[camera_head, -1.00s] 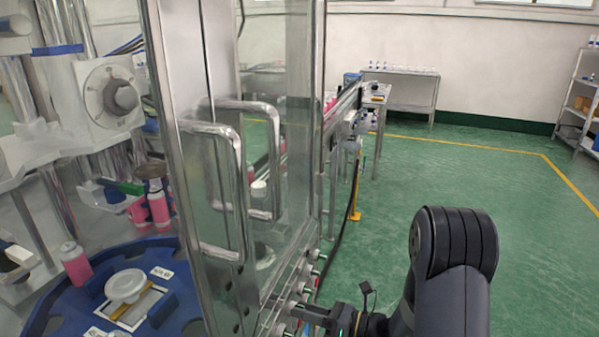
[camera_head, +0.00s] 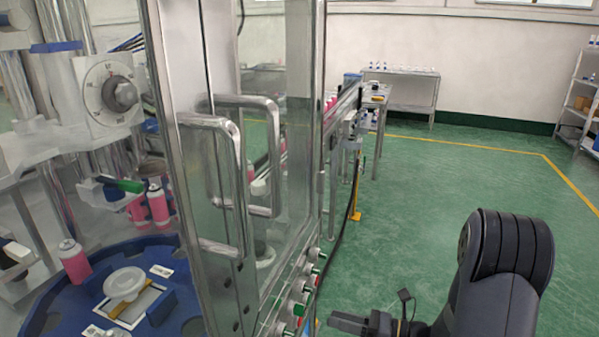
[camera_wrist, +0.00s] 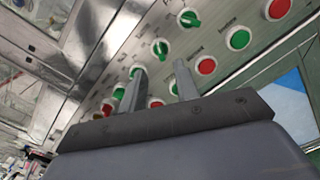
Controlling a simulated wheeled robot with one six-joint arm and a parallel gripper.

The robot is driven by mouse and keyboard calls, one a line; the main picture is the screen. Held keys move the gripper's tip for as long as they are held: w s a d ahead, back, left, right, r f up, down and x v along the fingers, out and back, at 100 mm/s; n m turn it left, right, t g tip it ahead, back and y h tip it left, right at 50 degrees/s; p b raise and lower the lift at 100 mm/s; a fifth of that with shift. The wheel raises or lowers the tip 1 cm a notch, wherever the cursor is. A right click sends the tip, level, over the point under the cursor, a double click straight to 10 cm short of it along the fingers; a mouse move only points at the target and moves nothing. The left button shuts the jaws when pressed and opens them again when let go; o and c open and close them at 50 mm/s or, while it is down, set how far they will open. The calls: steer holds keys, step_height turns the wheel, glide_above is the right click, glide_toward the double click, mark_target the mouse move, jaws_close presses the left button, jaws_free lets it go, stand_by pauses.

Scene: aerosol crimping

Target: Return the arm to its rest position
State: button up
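My gripper (camera_head: 338,321) is at the bottom of the head view, to the right of the machine's button panel (camera_head: 290,300) and apart from it. In the wrist view my gripper (camera_wrist: 158,75) shows two grey fingers spread apart, with nothing between them. Behind the fingers is the panel with several green and red buttons (camera_wrist: 206,66) and green knobs (camera_wrist: 189,19). My black arm bends up at the lower right of the head view. Its lower part is cut off by the frame edge.
A glass-doored machine with metal handles (camera_head: 235,180) stands at left. Inside, a blue rotary table (camera_head: 75,305) holds a pink can (camera_head: 73,262), and more pink cans stand behind. A conveyor (camera_head: 343,105) runs back. Green floor (camera_head: 450,190) is clear to the right.

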steer(key=a+n+b, duration=0.2)
steer(key=n+b, duration=0.2)
steer(key=w+a+n+b, duration=0.1)
steer(key=a+n+b, duration=0.2)
steer(key=n+b, duration=0.1)
steer(key=w+a+n+b, duration=0.1)
steer(key=a+n+b, duration=0.1)
steer(key=n+b, duration=0.2)
steer(key=shift+w+a+f+b, duration=0.15)
steer(key=shift+a+f+b, duration=0.1)
steer(key=shift+a+b, duration=0.2)
glide_toward(303, 312)
steer(key=shift+p+x, duration=0.45)
steer(key=shift+x, duration=1.25)
steer(key=shift+w+r, duration=0.1)
steer(key=shift+r, duration=0.05)
